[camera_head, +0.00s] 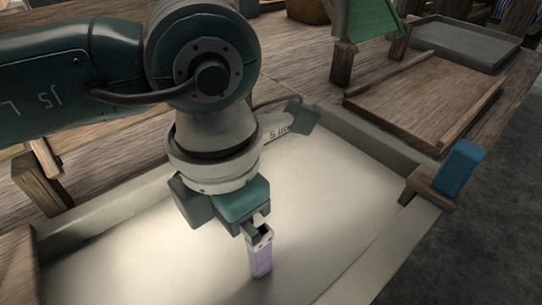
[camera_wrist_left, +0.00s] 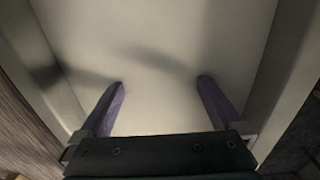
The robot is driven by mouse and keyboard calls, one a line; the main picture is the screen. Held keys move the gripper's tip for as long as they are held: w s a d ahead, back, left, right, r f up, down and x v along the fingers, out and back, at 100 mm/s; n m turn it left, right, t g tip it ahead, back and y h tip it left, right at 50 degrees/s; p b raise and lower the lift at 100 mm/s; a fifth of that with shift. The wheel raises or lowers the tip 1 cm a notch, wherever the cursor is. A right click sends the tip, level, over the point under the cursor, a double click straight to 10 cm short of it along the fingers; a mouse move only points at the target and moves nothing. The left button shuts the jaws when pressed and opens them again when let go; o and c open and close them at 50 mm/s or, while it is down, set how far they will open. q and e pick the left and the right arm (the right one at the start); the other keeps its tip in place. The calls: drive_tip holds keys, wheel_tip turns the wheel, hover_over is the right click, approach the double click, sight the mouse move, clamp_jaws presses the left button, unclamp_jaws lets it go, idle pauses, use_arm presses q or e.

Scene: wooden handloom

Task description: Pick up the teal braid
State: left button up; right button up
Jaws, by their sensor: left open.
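I cannot make out a teal braid for certain in either view. A green, flat piece (camera_head: 372,18) shows at the top of the head view, partly cut off; I cannot tell whether it is a braid. My left gripper (camera_head: 261,262) points down into a pale, shallow tray, with purple fingers. In the left wrist view the gripper (camera_wrist_left: 160,84) has its two purple fingers wide apart, and nothing lies between them but the bare pale floor. My right gripper is not in view.
The pale tray has a raised rim (camera_head: 385,262) around it. A blue block (camera_head: 460,168) sits on a wooden bracket at its right corner. A wooden board (camera_head: 425,100) and a grey tray (camera_head: 467,45) lie at the upper right. The visible tray floor is empty.

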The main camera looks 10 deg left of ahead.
sight(240, 253)
use_arm(q)
wheel_tip(240, 253, down, 4)
drive_tip(key=shift+r+b, duration=0.1)
drive_tip(key=shift+b, duration=0.3)
drive_tip(key=shift+c, duration=0.2)
drive_tip(key=shift+d+r, duration=0.1)
clamp_jaws()
idle(0.4)
